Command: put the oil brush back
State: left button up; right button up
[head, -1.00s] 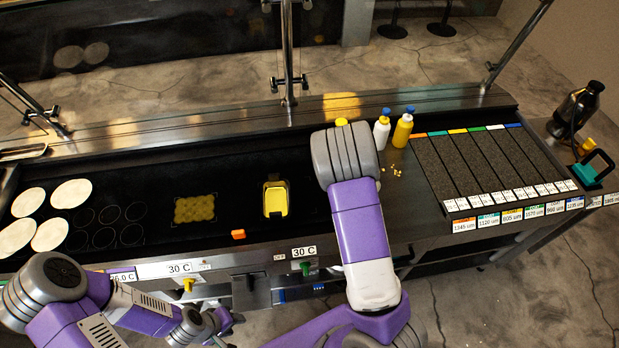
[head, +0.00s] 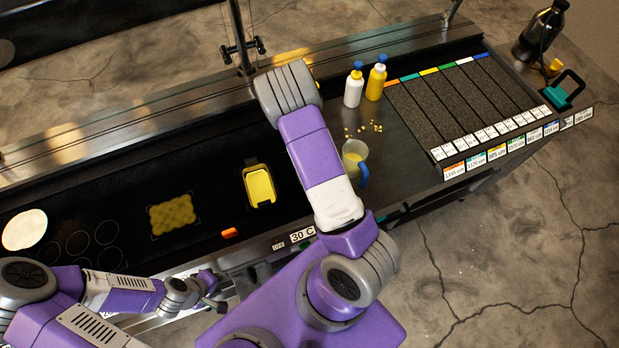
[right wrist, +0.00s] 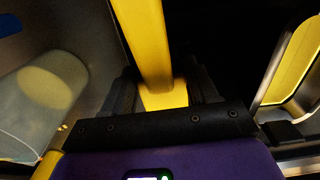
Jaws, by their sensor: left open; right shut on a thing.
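The oil brush shows in the right wrist view as a yellow handle (right wrist: 146,45) between the fingers of my right gripper (right wrist: 165,92), which is shut on it. Its bristle end is not visible. In the head view my right arm hides this gripper. A clear jug (head: 355,152) with yellowish contents and a blue handle stands on the counter right of my right arm. What looks like the jug also shows left of the gripper in the right wrist view (right wrist: 40,95). My left gripper (head: 214,296) is open and empty near the counter's front edge.
A black-and-yellow tray (head: 260,187) lies left of my right arm. A yellow patch (head: 172,214) and a pale tortilla (head: 25,230) lie on the dark griddle. White (head: 354,88) and yellow (head: 376,82) bottles stand behind the jug, with crumbs (head: 365,128) between.

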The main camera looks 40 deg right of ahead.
notch_tip(320, 180, down, 3)
jog(key=shift+s+r, duration=0.1)
jog(key=shift+r, duration=0.1)
jog(key=shift+f, duration=0.2)
jog(key=shift+f+b, duration=0.15)
jog(key=shift+b, duration=0.25)
jog(key=o, duration=1.3)
jog(key=shift+c, duration=0.2)
